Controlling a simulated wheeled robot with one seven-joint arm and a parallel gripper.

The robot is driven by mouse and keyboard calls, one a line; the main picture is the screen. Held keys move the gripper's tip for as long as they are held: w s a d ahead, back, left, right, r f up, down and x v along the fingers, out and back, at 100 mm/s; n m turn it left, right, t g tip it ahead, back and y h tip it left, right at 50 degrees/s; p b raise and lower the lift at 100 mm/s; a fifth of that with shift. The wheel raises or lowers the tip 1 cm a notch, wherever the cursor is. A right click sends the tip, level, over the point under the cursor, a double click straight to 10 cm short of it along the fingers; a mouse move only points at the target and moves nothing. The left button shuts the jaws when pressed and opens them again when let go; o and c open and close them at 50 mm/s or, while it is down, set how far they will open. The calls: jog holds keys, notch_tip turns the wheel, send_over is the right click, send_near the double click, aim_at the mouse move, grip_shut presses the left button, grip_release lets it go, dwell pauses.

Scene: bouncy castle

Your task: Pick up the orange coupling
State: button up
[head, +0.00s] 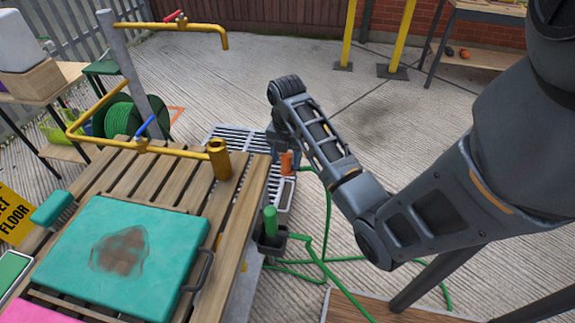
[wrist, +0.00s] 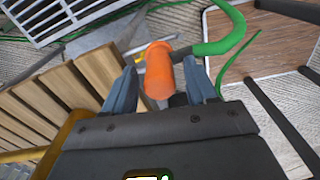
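The orange coupling (wrist: 158,72) is a short cylinder that appears between the two fingers of my gripper (wrist: 159,75) in the wrist view. A narrow gap shows on each side of it, so the fingers are open around or just above it; the exact depth is unclear. In the head view the orange coupling (head: 286,163) shows just below my gripper (head: 285,148), beside the right edge of the slatted bench. The gripper points down there, and its fingers are partly hidden by my arm.
A green hose (wrist: 225,40) runs by the coupling and loops over the floor. The slatted wooden bench (head: 228,225) is close on the left, with a brass-ended yellow pipe (head: 219,160). A metal grate (head: 240,139) lies behind. A dark holder (head: 270,240) with a green cylinder sits at the bench edge.

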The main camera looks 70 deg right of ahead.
jog(key=c, duration=0.9)
jog(key=shift+r, duration=0.15)
jog(key=shift+c, duration=0.2)
